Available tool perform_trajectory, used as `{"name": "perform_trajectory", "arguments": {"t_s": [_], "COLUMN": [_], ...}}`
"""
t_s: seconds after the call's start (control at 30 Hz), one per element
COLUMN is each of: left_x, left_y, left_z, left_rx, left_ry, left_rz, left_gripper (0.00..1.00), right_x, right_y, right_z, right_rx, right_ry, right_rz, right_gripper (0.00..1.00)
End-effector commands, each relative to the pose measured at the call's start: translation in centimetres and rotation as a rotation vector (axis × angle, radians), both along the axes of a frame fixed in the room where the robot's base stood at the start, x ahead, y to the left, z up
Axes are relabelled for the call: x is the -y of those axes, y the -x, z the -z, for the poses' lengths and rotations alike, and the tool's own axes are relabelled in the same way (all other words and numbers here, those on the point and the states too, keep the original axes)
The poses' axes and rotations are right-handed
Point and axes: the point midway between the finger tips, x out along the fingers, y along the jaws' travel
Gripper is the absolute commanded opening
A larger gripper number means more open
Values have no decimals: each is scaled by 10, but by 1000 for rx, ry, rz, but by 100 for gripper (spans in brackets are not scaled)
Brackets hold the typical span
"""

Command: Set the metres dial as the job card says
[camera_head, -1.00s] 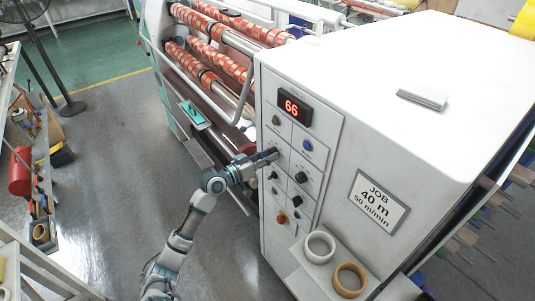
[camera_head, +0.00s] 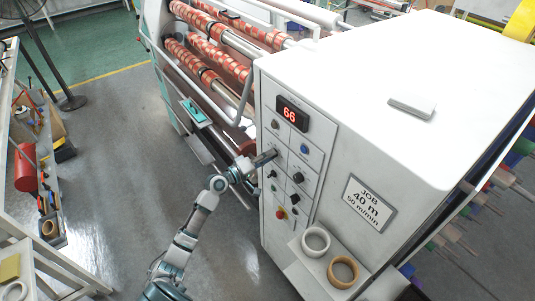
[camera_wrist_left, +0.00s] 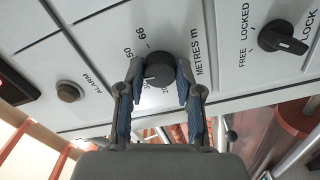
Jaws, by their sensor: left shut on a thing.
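The fingers hide part of the scale, and I cannot tell exactly where the pointer stands. In the head view my left gripper (camera_head: 268,157) reaches the panel from the left. The red display (camera_head: 292,114) reads 66. The job card (camera_head: 369,203) reads JOB, 40 m, 50 m/min. My right gripper is not in view.
The lock knob (camera_wrist_left: 284,39) sits beside the metres dial, and an alarm button (camera_wrist_left: 69,91) on its other side. A red emergency button (camera_head: 281,213) is lower on the panel. Tape rolls (camera_head: 343,271) rest on a shelf below. Red printed rollers (camera_head: 205,65) are behind.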

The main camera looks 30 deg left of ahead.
Motion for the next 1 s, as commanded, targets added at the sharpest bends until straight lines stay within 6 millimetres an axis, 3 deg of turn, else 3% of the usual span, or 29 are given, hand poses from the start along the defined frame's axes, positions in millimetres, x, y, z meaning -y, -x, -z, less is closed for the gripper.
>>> {"name": "perform_trajectory", "arguments": {"t_s": [0.33, 0.9, 0.93, 1.0], "left_x": [0, 0, 0, 0], "left_y": [0, 0, 0, 0], "left_z": [1, 3, 3, 3], "left_rx": [-62, -76, -76, -75], "left_ry": [140, 168, 168, 168], "left_rz": [-1, -1, -1, 0], "left_gripper": [0, 0, 37, 55], "right_x": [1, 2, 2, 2], "right_y": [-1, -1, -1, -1], "right_z": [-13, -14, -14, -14], "right_rx": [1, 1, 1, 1], "right_ry": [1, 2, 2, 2], "right_rz": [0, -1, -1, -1], "right_gripper": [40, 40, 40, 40]}}
